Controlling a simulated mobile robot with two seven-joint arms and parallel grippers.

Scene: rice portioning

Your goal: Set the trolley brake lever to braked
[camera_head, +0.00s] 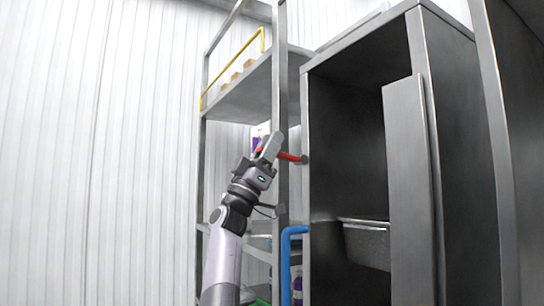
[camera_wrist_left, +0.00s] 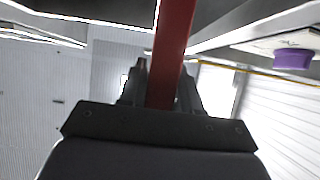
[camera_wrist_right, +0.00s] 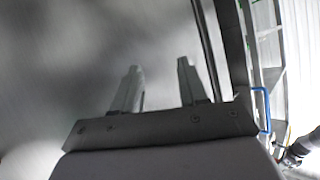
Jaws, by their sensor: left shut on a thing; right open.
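A red lever (camera_head: 292,157) sticks out to the left from the front edge of the tall grey metal cabinet. My left gripper (camera_head: 270,148) is at its outer end, shut on it. In the left wrist view the red lever (camera_wrist_left: 172,50) runs as a straight bar between the two fingers. The lever's inner end meets a dark round mount at the cabinet edge. No brake marking is readable. My right gripper (camera_wrist_right: 159,67) shows only in the right wrist view, open and empty, in front of a plain grey surface.
The cabinet (camera_head: 308,200) is open in front, with a metal pan (camera_head: 367,243) inside and a grey door panel (camera_head: 408,180). A blue handle (camera_head: 287,262) is below the lever. A rack (camera_head: 245,95) stands behind. The left side, towards the white wall, is free.

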